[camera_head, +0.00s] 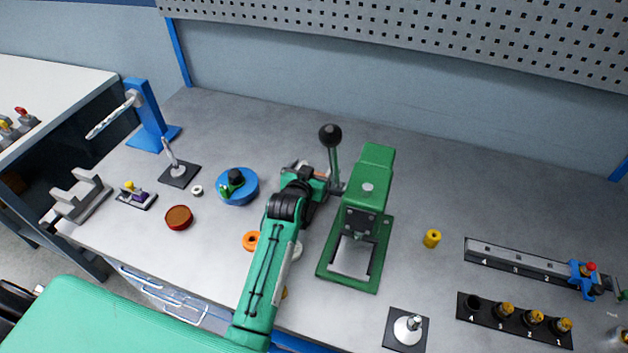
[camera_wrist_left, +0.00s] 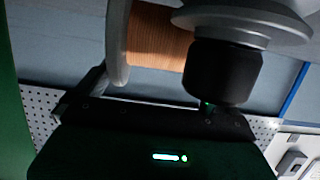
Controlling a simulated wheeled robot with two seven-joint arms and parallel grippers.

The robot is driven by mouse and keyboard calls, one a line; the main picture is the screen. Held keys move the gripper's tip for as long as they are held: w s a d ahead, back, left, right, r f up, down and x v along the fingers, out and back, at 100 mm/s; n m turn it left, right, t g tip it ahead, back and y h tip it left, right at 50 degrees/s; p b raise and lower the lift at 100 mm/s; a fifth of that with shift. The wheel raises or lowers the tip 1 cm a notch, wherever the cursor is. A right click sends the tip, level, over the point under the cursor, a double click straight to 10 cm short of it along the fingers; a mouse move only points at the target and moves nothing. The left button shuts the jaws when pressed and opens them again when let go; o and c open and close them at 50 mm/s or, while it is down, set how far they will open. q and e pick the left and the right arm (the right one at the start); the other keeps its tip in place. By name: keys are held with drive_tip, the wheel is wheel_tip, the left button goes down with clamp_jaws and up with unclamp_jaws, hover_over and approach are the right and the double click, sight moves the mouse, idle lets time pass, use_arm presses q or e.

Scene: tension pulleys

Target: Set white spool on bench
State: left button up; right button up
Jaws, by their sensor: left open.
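My left arm reaches up the middle of the head view, and its gripper (camera_head: 308,173) is over the bench beside the green press. The gripper is open; its fingertips are hard to make out. A pale rounded edge (camera_head: 297,251), possibly the white spool, shows beside my left forearm, which hides most of it. The left wrist view shows a brown cylinder (camera_wrist_left: 160,35) with a grey curved rim and a grey disc (camera_wrist_left: 245,20) close up; I cannot tell what they belong to. The grey bench (camera_head: 400,225) spans the head view. My right gripper is not in view.
The green press (camera_head: 367,190) with a black-knobbed lever (camera_head: 330,135) stands right of my gripper. A blue round fixture (camera_head: 238,188), a red-brown disc (camera_head: 179,217) and an orange ring (camera_head: 250,241) lie left. A yellow cylinder (camera_head: 432,239) stands right. The back right is clear.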

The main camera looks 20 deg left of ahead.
use_arm(q)
drive_tip(key=c, duration=1.3)
drive_tip(key=shift+r, duration=0.1)
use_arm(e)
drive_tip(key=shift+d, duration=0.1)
use_arm(q)
drive_tip(key=shift+r, duration=0.1)
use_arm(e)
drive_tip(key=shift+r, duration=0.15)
